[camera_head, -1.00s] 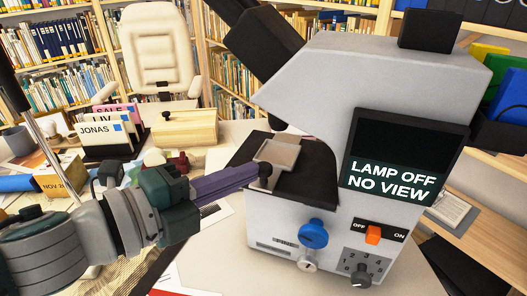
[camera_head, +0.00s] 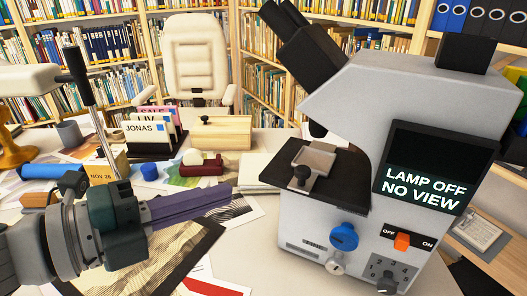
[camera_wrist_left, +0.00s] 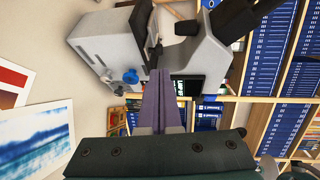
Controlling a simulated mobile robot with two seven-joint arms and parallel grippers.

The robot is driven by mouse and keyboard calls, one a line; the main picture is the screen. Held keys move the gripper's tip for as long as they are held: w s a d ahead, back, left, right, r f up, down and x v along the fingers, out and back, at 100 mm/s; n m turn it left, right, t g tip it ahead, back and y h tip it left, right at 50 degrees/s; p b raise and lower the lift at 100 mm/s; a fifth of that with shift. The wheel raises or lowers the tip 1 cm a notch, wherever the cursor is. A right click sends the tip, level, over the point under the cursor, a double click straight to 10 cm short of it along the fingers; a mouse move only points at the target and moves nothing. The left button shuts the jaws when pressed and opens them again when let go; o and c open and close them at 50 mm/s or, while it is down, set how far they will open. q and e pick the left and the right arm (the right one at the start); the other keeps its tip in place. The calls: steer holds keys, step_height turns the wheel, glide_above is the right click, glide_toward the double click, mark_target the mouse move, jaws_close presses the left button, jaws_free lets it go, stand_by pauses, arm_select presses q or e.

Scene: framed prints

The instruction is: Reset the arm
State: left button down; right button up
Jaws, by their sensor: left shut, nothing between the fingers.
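My left gripper (camera_head: 228,190) is in the left half of the head view. Its purple fingers are together with nothing between them. It also shows in the left wrist view (camera_wrist_left: 162,74), with its fingers pointing towards the microscope (camera_wrist_left: 110,38). In the head view the grey microscope (camera_head: 430,85) stands on the right of the desk. Its black stage holds a grey plate (camera_head: 314,158). The fingertips are apart from the stage, to its left. The screen (camera_head: 425,187) reads LAMP OFF NO VIEW. An orange switch (camera_head: 402,242) sits between OFF and ON. My right gripper is not in view.
A card holder (camera_head: 150,130), a wooden box (camera_head: 221,132) and a red stamp-like item (camera_head: 203,164) stand behind the gripper. A metal post with a black handle rises at the left. Prints lie on the desk. A chair (camera_head: 197,62) and bookshelves are behind.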

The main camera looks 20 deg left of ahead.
arm_select(q)
steer(key=s+a+r+n+g+y+p, duration=0.1)
steer(key=a+r+n+y+p, duration=0.2)
steer(key=n, duration=0.4)
steer(key=s+a+r+n+g+y+p, duration=0.1)
steer(key=s+a+n+y+p, duration=0.15)
steer(key=n+y, duration=0.4)
steer(key=s+d+r+n+g+h+p, duration=0.1)
steer(key=s+d+n+g+p, duration=0.2)
steer(key=s, duration=0.4)
steer(key=s+d+n+g+h+p, duration=0.1)
steer(key=s+d+n+g, duration=0.2)
steer(key=s+n+g, duration=0.25)
step_height(320, 180, up, 38)
steer(key=p, duration=3.8)
steer(key=shift+a+f, duration=0.15)
steer(key=shift+a, duration=0.2)
steer(key=shift+s, duration=0.1)
